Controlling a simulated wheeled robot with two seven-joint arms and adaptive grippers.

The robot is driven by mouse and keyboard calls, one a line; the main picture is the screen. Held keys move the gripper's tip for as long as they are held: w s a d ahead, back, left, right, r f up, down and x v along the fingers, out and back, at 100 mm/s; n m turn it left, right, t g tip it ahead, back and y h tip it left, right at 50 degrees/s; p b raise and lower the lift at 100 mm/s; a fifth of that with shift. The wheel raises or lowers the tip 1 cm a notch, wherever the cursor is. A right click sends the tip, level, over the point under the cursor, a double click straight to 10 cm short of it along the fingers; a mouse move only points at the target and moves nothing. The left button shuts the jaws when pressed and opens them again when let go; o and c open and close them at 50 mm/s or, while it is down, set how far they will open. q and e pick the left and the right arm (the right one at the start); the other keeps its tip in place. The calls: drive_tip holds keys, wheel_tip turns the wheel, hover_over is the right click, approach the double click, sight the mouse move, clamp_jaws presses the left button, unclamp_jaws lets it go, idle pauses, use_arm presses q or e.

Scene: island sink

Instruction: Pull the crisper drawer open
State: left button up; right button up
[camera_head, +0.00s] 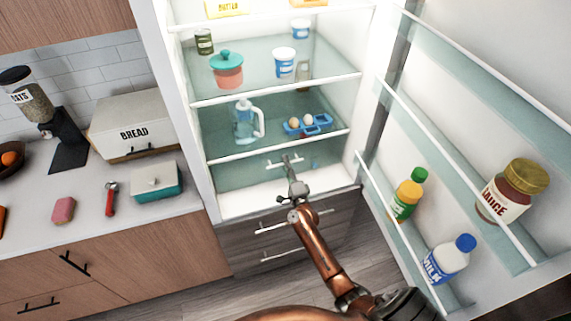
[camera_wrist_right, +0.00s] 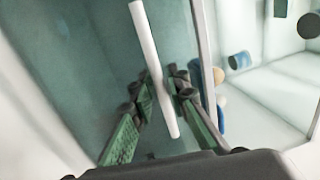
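The crisper drawer (camera_head: 238,178) is at the bottom of the open fridge, below the lowest glass shelf, and looks shut. Its pale bar handle (camera_head: 273,163) is partly hidden by my right gripper (camera_head: 290,163). In the right wrist view, the white handle (camera_wrist_right: 148,40) runs slantwise between the two green-padded fingers of my right gripper (camera_wrist_right: 163,92). A finger is on each side of the bar, with small gaps visible, so the gripper looks open around it. The drawer's greenish front (camera_wrist_right: 85,60) fills the left of that view. My left gripper is not in view.
The fridge door (camera_head: 480,130) stands open at right, holding bottles and a sauce jar (camera_head: 512,192). Shelves above hold a pitcher (camera_head: 245,122), an egg tray (camera_head: 308,125) and a lidded pot (camera_head: 227,72). A counter (camera_head: 85,185) is at left. Grey drawers (camera_head: 280,240) are below.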

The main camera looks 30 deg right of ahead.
drive_tip(key=shift+c, duration=0.4)
clamp_jaws()
drive_tip(key=shift+s+a, duration=0.1)
